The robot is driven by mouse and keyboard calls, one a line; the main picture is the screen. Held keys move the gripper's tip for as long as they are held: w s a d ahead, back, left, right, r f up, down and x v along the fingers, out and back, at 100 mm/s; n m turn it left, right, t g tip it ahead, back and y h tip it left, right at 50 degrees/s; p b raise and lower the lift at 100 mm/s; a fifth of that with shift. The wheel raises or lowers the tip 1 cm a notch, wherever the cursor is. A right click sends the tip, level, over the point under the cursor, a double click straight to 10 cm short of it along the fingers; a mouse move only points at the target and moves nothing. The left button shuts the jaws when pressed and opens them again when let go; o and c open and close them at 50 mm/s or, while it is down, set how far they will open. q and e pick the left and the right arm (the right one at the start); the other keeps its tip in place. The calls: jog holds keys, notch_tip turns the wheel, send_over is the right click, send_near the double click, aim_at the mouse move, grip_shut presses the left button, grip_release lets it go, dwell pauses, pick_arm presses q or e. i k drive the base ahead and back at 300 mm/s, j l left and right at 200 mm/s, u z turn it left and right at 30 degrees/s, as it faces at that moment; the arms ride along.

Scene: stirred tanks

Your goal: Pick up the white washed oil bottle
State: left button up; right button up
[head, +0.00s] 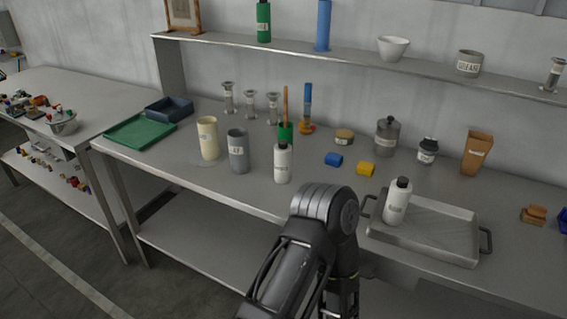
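Two white bottles with black caps are in the head view. One white bottle (283,164) stands upright on the grey workbench (245,200), right of a grey cup. The other white bottle (397,202) stands upright in a grey metal tray (430,238) at the right front. Both carry small labels too small to read, so I cannot tell which is the washed oil bottle. A bent dark arm of mine rises at the bottom centre, between the bottles and nearer the camera. Neither of my grippers shows.
A cream cup (207,138) and a grey cup (238,150) stand left of the first bottle. Blue (333,159) and yellow (366,169) small pieces lie between the bottles. A shelf (350,58) runs behind. A green tray (138,130) lies at left.

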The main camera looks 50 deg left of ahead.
aim_at(282, 151)
jog(key=i+l, duration=0.15)
jog(key=i, duration=0.7)
jog(key=u, duration=2.15)
jog(key=z, duration=1.55)
jog(key=k+j, duration=0.75)
jog(key=j, duration=0.3)
